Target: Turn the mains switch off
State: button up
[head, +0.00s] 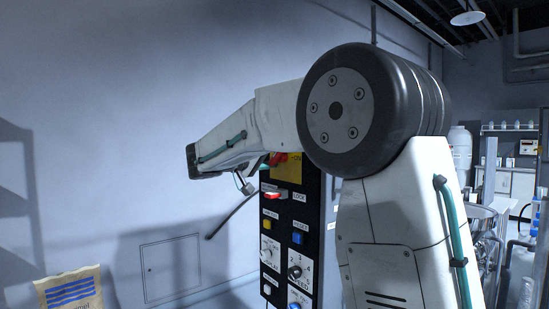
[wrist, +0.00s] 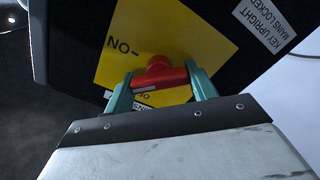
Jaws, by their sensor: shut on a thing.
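The mains switch is a red handle (wrist: 160,72) on a yellow plate (wrist: 205,40), seen in the wrist view. My gripper (wrist: 158,80) has its two teal fingers shut on the red handle, one on each side. The handle's bar lies roughly across the picture, with a pale mark at its left end. Lower lettering is partly hidden by the handle and gripper. In the head view the yellow plate (head: 292,170) and some red show below my arm, which hides most of the gripper.
The black panel (head: 313,215) carries a red part beside "LOCK" (head: 272,195), a yellow button (head: 267,225), a blue button (head: 297,238) and dials below. A paper bag (head: 70,290) is at lower left. A label (wrist: 265,22) reads "KEY UPRIGHT MAINS LOCKED".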

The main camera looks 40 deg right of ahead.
jog(key=n, duration=0.4)
jog(key=shift+f+n, duration=0.1)
jog(key=shift+n, duration=0.2)
jog(key=shift+f+n, duration=0.1)
jog(key=shift+n, duration=2.1)
jog(key=o, duration=1)
jog(key=a, duration=0.8)
jog(key=shift+s, duration=0.1)
jog(key=shift+d, duration=0.1)
